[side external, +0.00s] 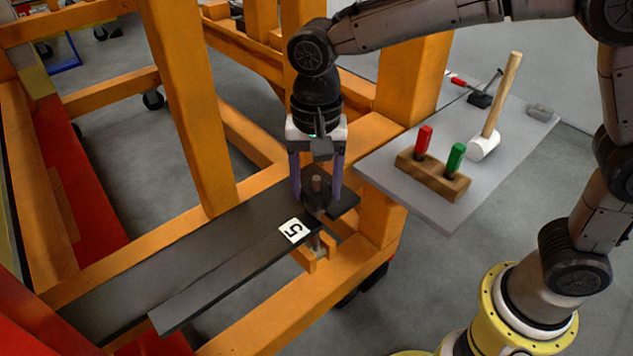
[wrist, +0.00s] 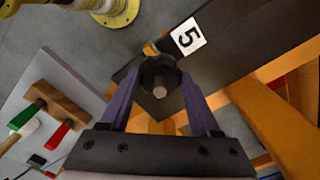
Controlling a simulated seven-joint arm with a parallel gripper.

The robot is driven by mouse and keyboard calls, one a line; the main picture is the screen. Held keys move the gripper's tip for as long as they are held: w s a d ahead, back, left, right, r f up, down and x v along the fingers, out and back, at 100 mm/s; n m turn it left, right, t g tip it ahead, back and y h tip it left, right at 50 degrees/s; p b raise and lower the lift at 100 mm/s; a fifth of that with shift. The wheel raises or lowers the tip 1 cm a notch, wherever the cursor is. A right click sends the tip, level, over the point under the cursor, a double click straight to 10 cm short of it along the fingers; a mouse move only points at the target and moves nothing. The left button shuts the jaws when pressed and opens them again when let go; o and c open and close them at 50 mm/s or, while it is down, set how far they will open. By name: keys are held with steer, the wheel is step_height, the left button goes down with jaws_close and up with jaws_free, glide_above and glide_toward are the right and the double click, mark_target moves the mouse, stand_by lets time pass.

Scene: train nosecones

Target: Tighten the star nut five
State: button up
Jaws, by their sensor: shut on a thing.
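The star nut (side external: 315,195) is dark and sits around a short bolt at the end of a dark flat bar (side external: 225,275). A white label with a 5 (side external: 294,231) lies on the bar beside it. My gripper (side external: 317,195) points down over the nut, with a purple finger on each side of it. In the wrist view the nut (wrist: 160,75) with the bolt end in its middle shows between the fingertips (wrist: 160,88). My gripper is shut on the nut. The nut's underside is hidden.
An orange frame (side external: 190,100) with posts and beams surrounds the spot. At the right a grey table (side external: 390,180) holds a wooden block (side external: 432,177) with red and green handles, a white-headed mallet (side external: 485,146) and a dark hammer (side external: 480,99).

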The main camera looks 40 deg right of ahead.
steer(key=m, duration=0.3)
steer(key=shift+r+m, duration=0.1)
steer(key=shift+m, duration=2.1)
steer(key=o, duration=1.4)
step_height(320, 180, up, 14)
steer(key=shift+f, duration=0.15)
steer(key=shift+d, duration=0.1)
